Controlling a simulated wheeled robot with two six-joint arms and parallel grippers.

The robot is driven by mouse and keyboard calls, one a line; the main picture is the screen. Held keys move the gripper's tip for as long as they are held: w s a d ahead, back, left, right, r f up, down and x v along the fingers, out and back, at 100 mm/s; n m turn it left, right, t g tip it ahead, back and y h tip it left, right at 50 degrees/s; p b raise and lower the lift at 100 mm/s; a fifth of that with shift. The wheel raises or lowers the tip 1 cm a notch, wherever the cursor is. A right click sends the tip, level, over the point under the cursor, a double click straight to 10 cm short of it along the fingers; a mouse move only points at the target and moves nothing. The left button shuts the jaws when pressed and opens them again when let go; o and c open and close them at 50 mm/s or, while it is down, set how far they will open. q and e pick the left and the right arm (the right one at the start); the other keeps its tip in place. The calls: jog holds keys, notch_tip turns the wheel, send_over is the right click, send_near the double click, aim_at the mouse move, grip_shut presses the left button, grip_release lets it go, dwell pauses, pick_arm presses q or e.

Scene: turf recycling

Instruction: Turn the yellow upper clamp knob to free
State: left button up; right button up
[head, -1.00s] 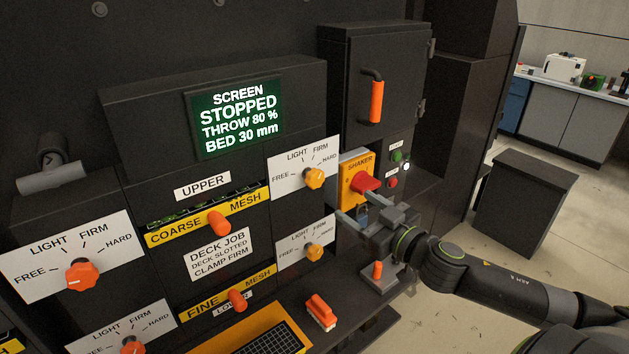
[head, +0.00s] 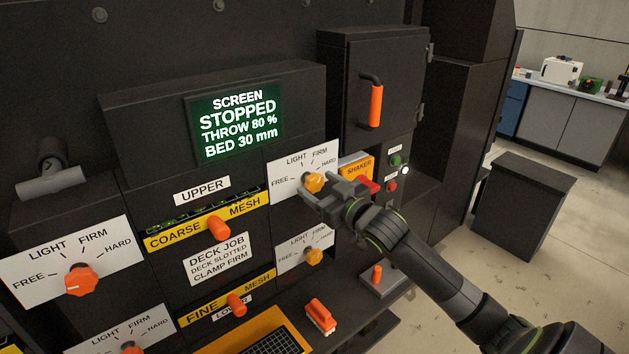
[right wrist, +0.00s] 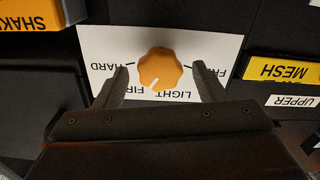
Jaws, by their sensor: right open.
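The yellow upper clamp knob (head: 314,182) is on a white dial plate (head: 291,165) marked FREE, LIGHT, FIRM and HARD, right of the UPPER label. The knob also shows in the right wrist view (right wrist: 160,69), which sees the plate upside down. There its white mark points toward FIRM. My right gripper (head: 319,191) is open in front of the knob. In the right wrist view its fingers (right wrist: 160,72) stand on either side of the knob, with gaps visible. My left gripper is not in view.
The orange SHAKER panel (head: 356,167) with a red switch (head: 368,185) is right of the dial and partly behind my gripper. A second yellow knob (head: 314,256) sits below. The orange-handled COARSE MESH drawer (head: 171,236) is to the left.

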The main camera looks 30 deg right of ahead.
jog(key=shift+w+a, duration=0.1)
jog(key=shift+w, duration=1.1)
jog(key=c, duration=1)
